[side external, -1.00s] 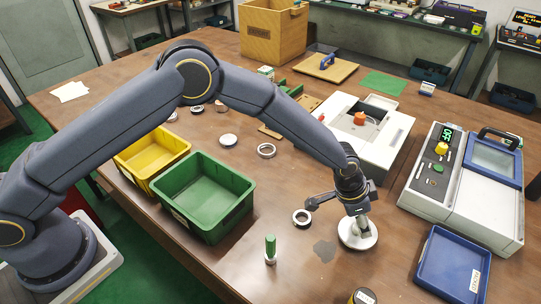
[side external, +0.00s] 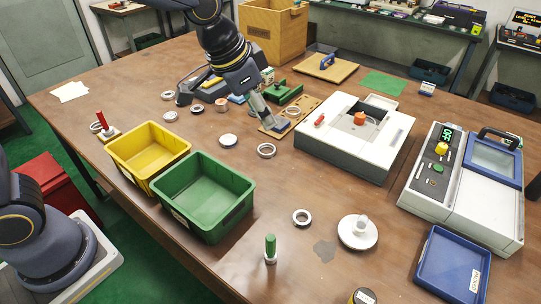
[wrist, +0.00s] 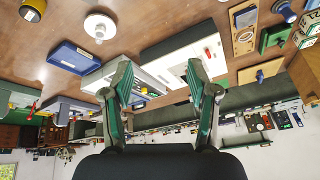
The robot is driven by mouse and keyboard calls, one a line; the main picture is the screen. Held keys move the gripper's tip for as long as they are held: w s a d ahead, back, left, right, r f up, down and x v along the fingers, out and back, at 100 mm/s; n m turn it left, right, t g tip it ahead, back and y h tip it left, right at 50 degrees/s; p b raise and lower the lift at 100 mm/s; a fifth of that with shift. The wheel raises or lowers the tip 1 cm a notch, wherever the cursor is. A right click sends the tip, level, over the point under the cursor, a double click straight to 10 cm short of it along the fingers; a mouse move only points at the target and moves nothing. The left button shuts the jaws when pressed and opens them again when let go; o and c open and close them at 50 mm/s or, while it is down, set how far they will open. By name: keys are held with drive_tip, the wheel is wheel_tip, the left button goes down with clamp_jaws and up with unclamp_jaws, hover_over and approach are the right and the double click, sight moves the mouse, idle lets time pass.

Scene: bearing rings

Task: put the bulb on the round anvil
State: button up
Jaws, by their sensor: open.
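The round anvil (side external: 357,239) is a white disc standing on the right front of the table. A small whitish knob-shaped piece, which looks like the bulb (side external: 361,222), stands upright at its middle. In the wrist view the disc (wrist: 100,18) and the bulb (wrist: 99,32) show at the top left, with nothing gripping them. My gripper (wrist: 160,92) is open and empty, its two fingers wide apart. In the side view it hangs over the far middle of the table, well away from the anvil.
A green bin (side external: 205,195) and a yellow bin (side external: 150,150) stand at the left. A white machine (side external: 350,150), a console (side external: 465,185) and a blue tray (side external: 450,265) stand at the right. A green-handled post (side external: 270,248) and loose rings (side external: 301,217) are on the table.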

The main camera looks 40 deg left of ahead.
drive_tip(key=s+a+r+n, duration=0.1)
drive_tip(key=s+a+n, duration=0.2)
drive_tip(key=s+a, duration=0.4)
drive_tip(key=s+a+r+n+t+y, duration=0.1)
drive_tip(key=s+a+n, duration=0.1)
drive_tip(key=s+a, duration=0.5)
drive_tip(key=s, duration=0.5)
drive_tip(key=shift+r+n, duration=0.3)
drive_tip(key=shift+n, duration=0.1)
drive_tip(key=shift+a, duration=0.1)
